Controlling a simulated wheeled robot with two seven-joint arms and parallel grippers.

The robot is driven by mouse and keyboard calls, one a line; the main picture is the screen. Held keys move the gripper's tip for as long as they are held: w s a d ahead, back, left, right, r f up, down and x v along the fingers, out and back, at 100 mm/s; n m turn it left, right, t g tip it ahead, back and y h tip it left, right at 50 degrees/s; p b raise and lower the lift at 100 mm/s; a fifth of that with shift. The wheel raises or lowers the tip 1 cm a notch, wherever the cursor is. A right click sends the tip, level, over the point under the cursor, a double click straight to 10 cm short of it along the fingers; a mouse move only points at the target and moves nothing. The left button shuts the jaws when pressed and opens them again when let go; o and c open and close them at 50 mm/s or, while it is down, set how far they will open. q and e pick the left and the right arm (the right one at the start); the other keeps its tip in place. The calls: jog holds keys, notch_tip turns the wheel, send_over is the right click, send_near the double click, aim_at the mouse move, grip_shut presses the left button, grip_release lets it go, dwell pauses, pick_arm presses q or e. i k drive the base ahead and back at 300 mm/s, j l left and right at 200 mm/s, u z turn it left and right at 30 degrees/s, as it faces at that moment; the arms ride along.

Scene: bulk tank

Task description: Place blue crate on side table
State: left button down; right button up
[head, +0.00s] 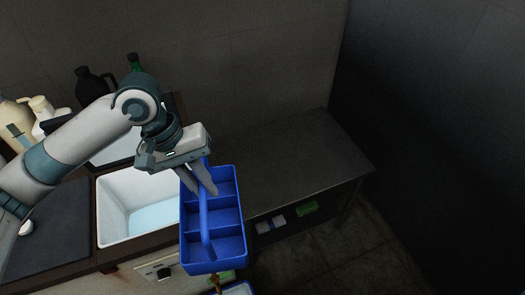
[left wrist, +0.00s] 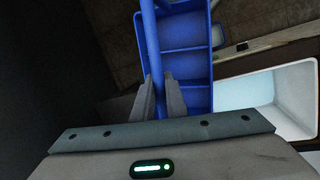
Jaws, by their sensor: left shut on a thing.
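The blue crate (head: 229,250) is an open caddy with several compartments and a long central handle. In the head view it hangs in front of the gap between the sink counter and the side table (head: 290,160). My left gripper (head: 205,188) is shut on the handle near its far end; the left wrist view also shows the fingers (left wrist: 160,88) on either side of the handle and the crate (left wrist: 186,65) beyond. The compartments that show look empty. The side table is a dark, low table to the right with a bare top. My right gripper is not in view.
A white sink (head: 108,215) with pale blue liquid lies left of the crate. Green and white items lie on the shelf under the table. A wall bounds the right.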

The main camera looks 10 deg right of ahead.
aim_at(277, 175)
jog(key=i+l, duration=0.1)
jog(key=l, duration=0.7)
jog(key=i+l, duration=0.15)
jog(key=l, duration=0.25)
jog(key=i+l, duration=0.1)
jog(key=l, duration=0.3)
